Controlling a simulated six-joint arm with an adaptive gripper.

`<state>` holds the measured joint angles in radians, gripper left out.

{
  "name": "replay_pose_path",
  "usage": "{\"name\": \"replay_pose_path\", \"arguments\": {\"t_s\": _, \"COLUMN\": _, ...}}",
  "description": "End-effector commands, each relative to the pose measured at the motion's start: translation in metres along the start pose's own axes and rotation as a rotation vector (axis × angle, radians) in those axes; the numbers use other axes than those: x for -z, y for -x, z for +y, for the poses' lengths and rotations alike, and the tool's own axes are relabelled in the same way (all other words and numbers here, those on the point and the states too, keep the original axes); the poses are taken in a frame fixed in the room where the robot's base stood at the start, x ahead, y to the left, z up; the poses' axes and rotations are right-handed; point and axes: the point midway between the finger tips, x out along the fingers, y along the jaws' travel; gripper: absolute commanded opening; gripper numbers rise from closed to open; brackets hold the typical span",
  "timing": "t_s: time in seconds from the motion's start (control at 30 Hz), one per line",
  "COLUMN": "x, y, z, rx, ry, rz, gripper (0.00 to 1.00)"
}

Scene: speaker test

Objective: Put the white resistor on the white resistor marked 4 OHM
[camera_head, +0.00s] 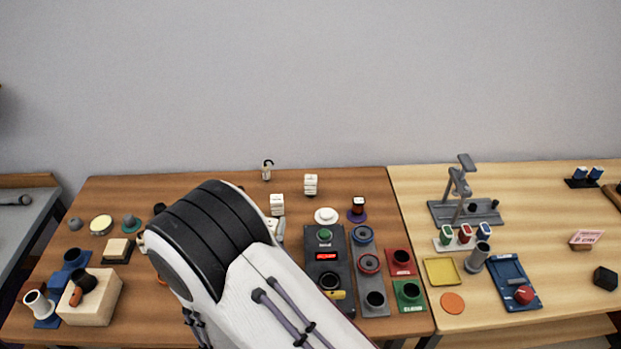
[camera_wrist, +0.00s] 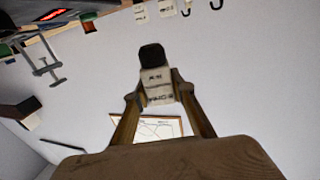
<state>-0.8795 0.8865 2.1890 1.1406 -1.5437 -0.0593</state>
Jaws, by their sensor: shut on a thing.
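My gripper (camera_wrist: 158,92) shows in the wrist view, shut on a white resistor (camera_wrist: 157,84). The resistor is a small white block with dark lettering too small to read, held between the two fingers. A black piece shows just beyond it, and I cannot tell whether it is part of the resistor. In the head view my arm hides the gripper. There, one white block with dark marks (camera_head: 311,184) stands at the back of the brown table, and another white block (camera_head: 277,204) stands left of it. I cannot read which one says 4 OHM.
A round white piece (camera_head: 326,215) and a dark spool on a purple base (camera_head: 358,209) stand close by. A black control box (camera_head: 327,262) with a red display is in front of them. A hooked piece (camera_head: 267,170) stands at the back edge. Parts crowd the table's right side.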

Motion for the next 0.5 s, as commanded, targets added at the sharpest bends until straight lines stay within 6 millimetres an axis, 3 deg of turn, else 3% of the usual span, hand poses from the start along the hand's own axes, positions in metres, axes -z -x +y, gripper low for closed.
{"name": "replay_pose_path", "arguments": {"t_s": 0.5, "x": 0.014, "y": -0.121, "z": 0.043, "rx": -0.171, "ry": -0.003, "rz": 0.002, "gripper": 0.01}}
